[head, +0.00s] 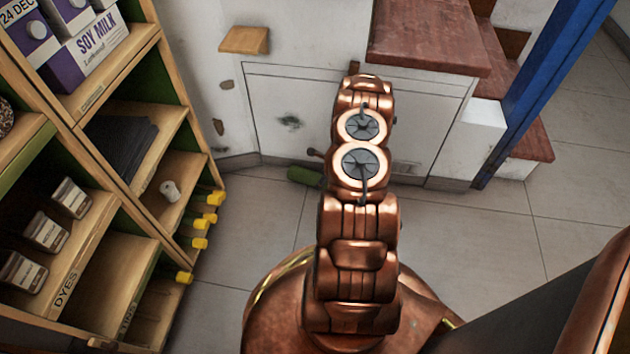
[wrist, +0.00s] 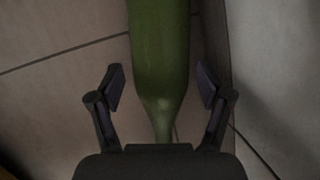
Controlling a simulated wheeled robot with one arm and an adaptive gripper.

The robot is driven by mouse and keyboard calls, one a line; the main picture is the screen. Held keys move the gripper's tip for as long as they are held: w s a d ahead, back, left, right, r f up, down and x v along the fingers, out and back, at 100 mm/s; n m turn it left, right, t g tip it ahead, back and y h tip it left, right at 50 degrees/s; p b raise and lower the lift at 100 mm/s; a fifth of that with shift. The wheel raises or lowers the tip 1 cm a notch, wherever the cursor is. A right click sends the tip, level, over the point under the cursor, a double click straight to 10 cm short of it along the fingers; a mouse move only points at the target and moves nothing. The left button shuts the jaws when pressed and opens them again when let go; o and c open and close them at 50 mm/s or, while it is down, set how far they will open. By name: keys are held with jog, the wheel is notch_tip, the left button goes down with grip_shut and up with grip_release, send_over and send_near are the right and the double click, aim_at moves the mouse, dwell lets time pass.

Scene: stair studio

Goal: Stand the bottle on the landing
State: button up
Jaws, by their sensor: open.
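A green bottle (head: 303,176) lies on the tiled floor near the foot of the white wall, partly hidden behind my copper arm in the head view. In the wrist view the bottle (wrist: 160,50) runs down the middle, its narrowing neck towards my gripper. My gripper (wrist: 161,82) is open, with one finger on each side of the bottle and a gap visible on both sides. The neck's end is hidden by the gripper body. The head view does not show the fingers clearly. The red-brown landing slab (head: 430,38) is at the top, above the white panels.
A wooden shelf unit (head: 115,240) stands at the left with cartons, jars and yellow-tipped pegs (head: 205,218). A small wooden ledge (head: 245,40) juts from the wall. Red-brown steps (head: 528,140) and a blue post (head: 550,85) are at the right. Floor tiles at the right are clear.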

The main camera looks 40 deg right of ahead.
jog(key=shift+w+a+f+b, duration=0.2)
jog(key=shift+w+f+b, duration=0.1)
jog(key=shift+w+f, duration=0.4)
jog(key=shift+w+a+f+b, duration=0.25)
jog(key=shift+w+f, duration=0.25)
jog(key=shift+f, duration=0.25)
grip_shut()
